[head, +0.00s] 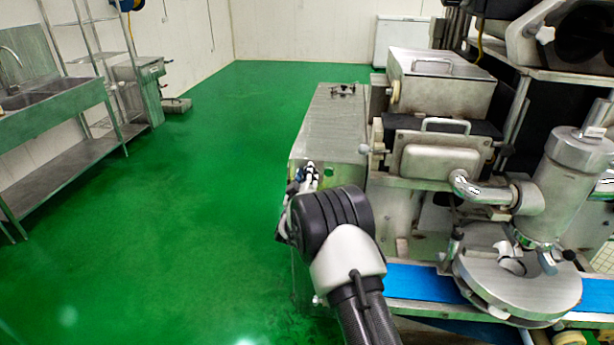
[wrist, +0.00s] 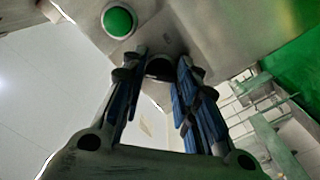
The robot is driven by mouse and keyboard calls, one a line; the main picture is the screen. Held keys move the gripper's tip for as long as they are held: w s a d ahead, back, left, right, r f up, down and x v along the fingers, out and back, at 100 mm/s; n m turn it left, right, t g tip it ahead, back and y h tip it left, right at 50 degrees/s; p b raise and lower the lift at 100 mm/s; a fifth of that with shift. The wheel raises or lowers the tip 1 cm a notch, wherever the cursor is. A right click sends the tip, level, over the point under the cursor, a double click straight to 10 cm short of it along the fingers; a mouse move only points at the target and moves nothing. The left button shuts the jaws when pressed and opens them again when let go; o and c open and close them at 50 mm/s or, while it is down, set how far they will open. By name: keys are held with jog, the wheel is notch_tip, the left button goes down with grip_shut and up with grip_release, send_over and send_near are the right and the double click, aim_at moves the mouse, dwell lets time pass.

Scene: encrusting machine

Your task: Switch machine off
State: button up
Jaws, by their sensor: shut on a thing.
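The encrusting machine (head: 335,115) stands in the centre and right of the head view, with a steel cabinet at its left end. In the wrist view, a round green button (wrist: 118,20) with a pale ring sits on a steel panel (wrist: 205,30). A dark, roundish knob (wrist: 160,68) lies beside it, between the fingertips. My gripper (wrist: 160,75) has its blue-padded fingers on either side of this knob and is shut on it. In the head view my gripper (head: 310,172) is at the cabinet's near face, partly hidden by my arm. The knob's setting cannot be read.
A blue conveyor belt (head: 415,282) and a round steel unit (head: 520,280) are at the lower right. A steel sink bench (head: 60,130) and a rack stand along the left wall. The green floor (head: 190,190) between them is clear.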

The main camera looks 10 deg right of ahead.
dwell(0.4)
jog(key=o, duration=1.1)
jog(key=shift+c, duration=0.2)
jog(key=v, duration=1.2)
